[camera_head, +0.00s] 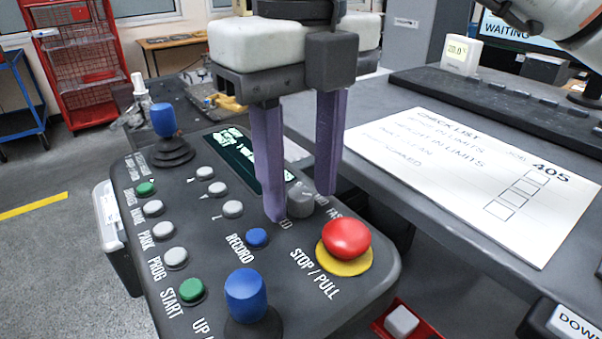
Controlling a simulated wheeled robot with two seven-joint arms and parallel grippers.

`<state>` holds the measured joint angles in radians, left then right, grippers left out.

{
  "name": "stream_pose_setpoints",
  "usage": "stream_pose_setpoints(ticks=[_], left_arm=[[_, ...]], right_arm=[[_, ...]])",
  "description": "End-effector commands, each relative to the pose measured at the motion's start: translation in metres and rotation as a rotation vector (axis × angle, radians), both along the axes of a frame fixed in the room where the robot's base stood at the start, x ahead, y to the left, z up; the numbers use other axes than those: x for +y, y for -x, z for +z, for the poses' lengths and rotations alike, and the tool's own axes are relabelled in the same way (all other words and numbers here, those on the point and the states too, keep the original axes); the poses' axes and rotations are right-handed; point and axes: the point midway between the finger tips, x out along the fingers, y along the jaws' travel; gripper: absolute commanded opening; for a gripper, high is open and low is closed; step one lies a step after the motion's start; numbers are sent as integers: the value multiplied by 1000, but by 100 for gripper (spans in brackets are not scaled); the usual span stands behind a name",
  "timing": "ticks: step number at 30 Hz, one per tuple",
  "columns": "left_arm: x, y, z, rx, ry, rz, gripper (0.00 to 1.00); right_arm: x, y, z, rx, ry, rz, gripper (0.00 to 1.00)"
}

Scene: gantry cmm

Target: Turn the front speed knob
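The grey speed knob (300,201) sits on the dark control panel (215,265), right of the white buttons and behind the red stop button. Its label is partly covered; the letters "ED" show. My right gripper (301,205) comes down from above with two purple fingers. The fingers are apart, one on the left of the knob and one on its right and farther back. The knob shows in the gap between the fingertips; I cannot tell if they touch it. My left gripper is not in view.
A red stop button (346,240) on a yellow ring stands close in front of the knob. Blue joysticks (246,296) (163,121) rise from the panel. A green-lit display (240,155) lies behind the fingers. A checklist sheet (470,165) lies on the grey table at right.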

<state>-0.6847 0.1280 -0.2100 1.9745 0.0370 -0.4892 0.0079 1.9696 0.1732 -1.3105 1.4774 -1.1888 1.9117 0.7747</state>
Motion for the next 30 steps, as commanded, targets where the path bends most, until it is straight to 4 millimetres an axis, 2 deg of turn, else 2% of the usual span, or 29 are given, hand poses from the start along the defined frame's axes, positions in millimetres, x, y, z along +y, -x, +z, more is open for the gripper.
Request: stream_pose_setpoints(ticks=[4,7,15,21,30], left_arm=[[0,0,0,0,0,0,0],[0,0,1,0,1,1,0],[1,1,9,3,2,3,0],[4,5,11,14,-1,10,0],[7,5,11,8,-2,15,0]], right_arm=[[0,0,2,1,1,1,40],[0,0,13,-1,1,0,40],[0,0,68,-2,0,-2,40],[0,0,96,-1,2,-1,40],[0,0,103,0,0,1,40]])
